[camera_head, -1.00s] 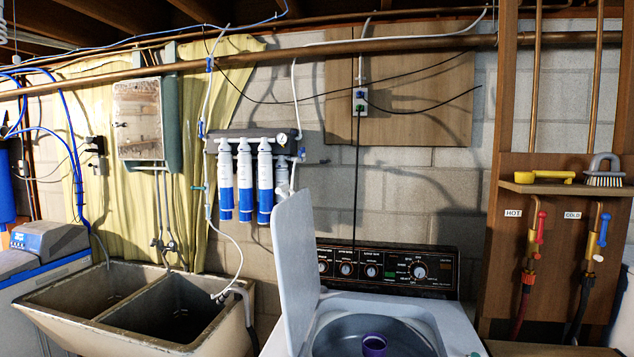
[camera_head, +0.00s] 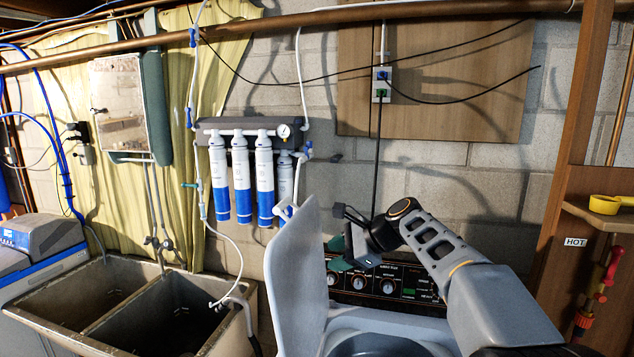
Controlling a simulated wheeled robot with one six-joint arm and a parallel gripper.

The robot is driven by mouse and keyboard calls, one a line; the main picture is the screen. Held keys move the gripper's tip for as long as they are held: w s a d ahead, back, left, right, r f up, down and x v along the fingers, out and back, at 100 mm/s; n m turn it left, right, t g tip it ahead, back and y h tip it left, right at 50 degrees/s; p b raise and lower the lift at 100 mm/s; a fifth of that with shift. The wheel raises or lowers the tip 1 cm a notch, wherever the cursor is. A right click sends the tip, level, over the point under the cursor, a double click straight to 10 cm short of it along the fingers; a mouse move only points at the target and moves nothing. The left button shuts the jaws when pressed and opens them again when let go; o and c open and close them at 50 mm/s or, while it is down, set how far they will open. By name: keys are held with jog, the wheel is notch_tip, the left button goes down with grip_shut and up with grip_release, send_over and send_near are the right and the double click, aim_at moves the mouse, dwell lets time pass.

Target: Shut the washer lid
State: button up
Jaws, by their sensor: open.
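The washer (camera_head: 430,332) stands at the bottom centre, its control panel (camera_head: 385,284) against the block wall. Its grey lid (camera_head: 297,275) is open and stands upright, hinged on the left of the tub opening. The drum (camera_head: 375,347) shows at the bottom edge. My gripper (camera_head: 345,262) is in front of the control panel, to the right of the lid's upper part, with my arm reaching in from the lower right. Its fingers are apart and nothing is seen between them. I cannot tell whether it touches the lid; a small gap shows in the picture.
A double concrete sink (camera_head: 150,320) stands left of the washer. Filter canisters (camera_head: 243,180) with a thin white hose hang on the wall behind the lid. A wooden frame with a shelf (camera_head: 590,215) and a yellow scoop (camera_head: 605,204) is at the right.

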jog(key=w+a+r+m+y+p, duration=0.3)
jog(key=w+a+r+m+y, duration=0.2)
jog(key=w+r, duration=0.2)
notch_tip(320, 180, up, 3)
jog(key=shift+w+f+g, duration=0.15)
jog(key=shift+w+g, duration=0.2)
jog(key=shift+g, duration=0.05)
jog(key=x, duration=0.8)
jog(key=c, duration=0.6)
jog(key=shift+d, duration=0.3)
grip_shut()
send_near(287, 205)
jog(key=shift+s+d+f, duration=0.15)
jog(key=shift+d, duration=0.6)
jog(key=shift+s+d+f, duration=0.2)
jog(key=shift+d, duration=0.5)
jog(key=shift+s+d+f, duration=0.15)
jog(key=shift+d, duration=0.6)
